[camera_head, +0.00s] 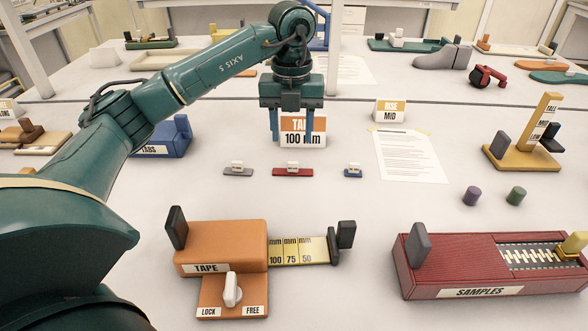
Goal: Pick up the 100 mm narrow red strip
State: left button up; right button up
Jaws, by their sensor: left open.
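My left gripper (291,141) points down above and just behind the red strip, in front of the tape sign. Its blue fingers are spread apart with nothing between them. A sign reading 100 mm (303,139) stands behind the fingers and is partly hidden by them. My right gripper is not in view.
An orange tape device (221,240) with a yellow scale stands in front. A dark red samples box (450,265) is at front right. A printed sheet (408,156) and two small cylinders (472,196) lie right. A blue tabs holder (168,138) is left. Table around the strips is clear.

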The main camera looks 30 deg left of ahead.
aim_at(293, 162)
pick_arm(q)
notch_tip(293, 162, down, 7)
jog(key=shift+w+f, duration=0.15)
dwell(0.4)
jog(key=shift+c, duration=0.4)
grip_shut()
